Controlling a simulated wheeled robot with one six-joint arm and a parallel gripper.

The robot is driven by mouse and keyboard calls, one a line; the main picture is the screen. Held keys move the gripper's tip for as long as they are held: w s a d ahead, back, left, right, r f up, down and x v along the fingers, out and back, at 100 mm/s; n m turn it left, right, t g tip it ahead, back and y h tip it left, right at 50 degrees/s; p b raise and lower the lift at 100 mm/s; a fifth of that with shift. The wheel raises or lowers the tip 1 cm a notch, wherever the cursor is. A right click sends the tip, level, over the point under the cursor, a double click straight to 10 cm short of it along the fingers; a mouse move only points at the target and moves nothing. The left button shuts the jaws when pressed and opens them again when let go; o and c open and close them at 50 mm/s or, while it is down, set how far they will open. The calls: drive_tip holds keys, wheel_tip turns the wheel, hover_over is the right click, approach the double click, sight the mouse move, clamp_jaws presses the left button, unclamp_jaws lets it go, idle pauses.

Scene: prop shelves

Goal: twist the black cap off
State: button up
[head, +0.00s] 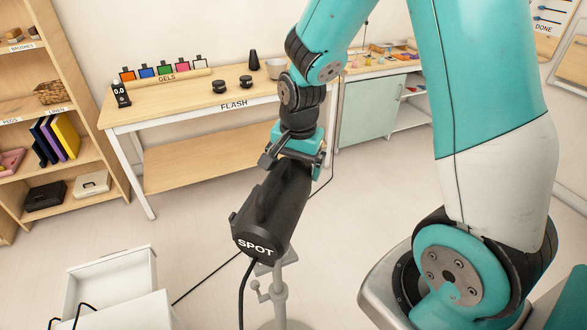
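A black spotlight (272,205) marked "SPOT" is mounted on a grey stand (280,290). Its labelled end faces me and its far end tilts up toward my arm. My gripper (293,162) is at that far upper end. Its two fingers are spread apart, one on each side of the end of the lamp. I cannot make out a separate black cap there; the gripper and the lamp body hide that end. I cannot tell whether the fingers touch or grip anything.
A wooden table (180,108) marked "FLASH" stands behind, with colored gels, two dark round items (222,87) and a black cone (253,61). A shelf (95,160) is at left. A white open drawer (110,280) is at lower left. Cables cross the floor.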

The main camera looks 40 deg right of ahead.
drive_tip(key=shift+s+a+f, duration=0.2)
drive_tip(key=shift+a, duration=0.1)
drive_tip(key=shift+c, duration=0.7)
